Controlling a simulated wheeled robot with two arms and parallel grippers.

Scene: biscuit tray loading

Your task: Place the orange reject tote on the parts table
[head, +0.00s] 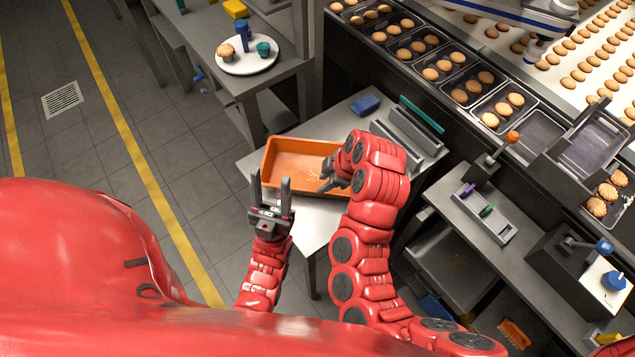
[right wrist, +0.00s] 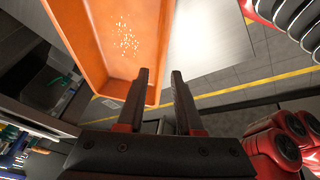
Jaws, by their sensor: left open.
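The orange tote (head: 267,160) lies on a grey metal table (head: 318,218), open side up, with crumbs on its floor. My left gripper (head: 270,178) is open and empty, with its fingers pointing up in the picture in front of the tote's left part. My right gripper (head: 327,180) is at the tote's right part, and my right arm hides that end. In the right wrist view the tote (right wrist: 164,40) shows beyond the right gripper (right wrist: 160,73). Its fingers are apart, with the tote's edge behind the gap. I cannot tell whether they touch it.
A blue block (head: 366,103) and grey racks (head: 415,130) stand at the table's back right. Another table on the upper left bears a white plate (head: 248,66). A biscuit conveyor (head: 590,60) runs along the upper right. The floor on the left is clear.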

